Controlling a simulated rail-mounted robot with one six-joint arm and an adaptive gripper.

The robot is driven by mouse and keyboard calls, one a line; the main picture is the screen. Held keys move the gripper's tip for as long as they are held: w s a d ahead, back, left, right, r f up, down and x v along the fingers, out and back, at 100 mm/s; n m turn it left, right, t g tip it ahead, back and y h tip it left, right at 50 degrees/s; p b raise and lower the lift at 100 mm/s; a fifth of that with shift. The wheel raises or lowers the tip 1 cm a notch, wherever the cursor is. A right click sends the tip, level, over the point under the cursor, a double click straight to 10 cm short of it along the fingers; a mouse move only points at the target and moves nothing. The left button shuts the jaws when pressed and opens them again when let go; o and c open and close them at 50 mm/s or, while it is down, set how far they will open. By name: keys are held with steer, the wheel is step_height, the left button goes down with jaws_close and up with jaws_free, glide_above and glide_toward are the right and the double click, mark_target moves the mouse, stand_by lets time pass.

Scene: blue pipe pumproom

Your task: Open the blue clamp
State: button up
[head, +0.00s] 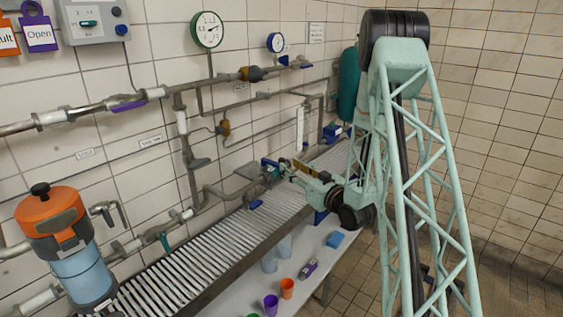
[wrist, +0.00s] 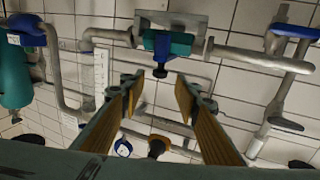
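In the wrist view, my gripper (wrist: 159,90) is open, its two wood-coloured fingers spread apart with nothing between the pads. Just beyond the fingertips is a teal and dark blue fitting (wrist: 168,43) on a grey pipe, with a black knob on a short stem. It looks like the blue clamp, but I cannot be sure. In the picture the knob lines up with the gap between the fingers. In the head view, my gripper (head: 287,167) is beside this fitting (head: 270,173) at the wall pipes and partly hides it. I cannot tell whether they touch.
Another blue handle (wrist: 297,31) is on the pipe at right in the wrist view. A blue valve part (wrist: 24,27) and teal tank (wrist: 14,75) are at left. In the head view, a slatted conveyor (head: 215,250) runs below the pipes, beside a table with cups (head: 287,288).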

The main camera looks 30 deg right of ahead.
mark_target(284, 160)
steer(key=shift+w+a+b, duration=0.2)
steer(key=shift+w, duration=1.6)
steer(key=shift+w+a+b, duration=0.15)
steer(key=shift+w+a, duration=0.05)
steer(key=shift+w, duration=1.6)
steer(key=shift+c, duration=0.5)
jaws_close()
steer(key=shift+d+r, duration=0.1)
steer(key=shift+r, duration=0.05)
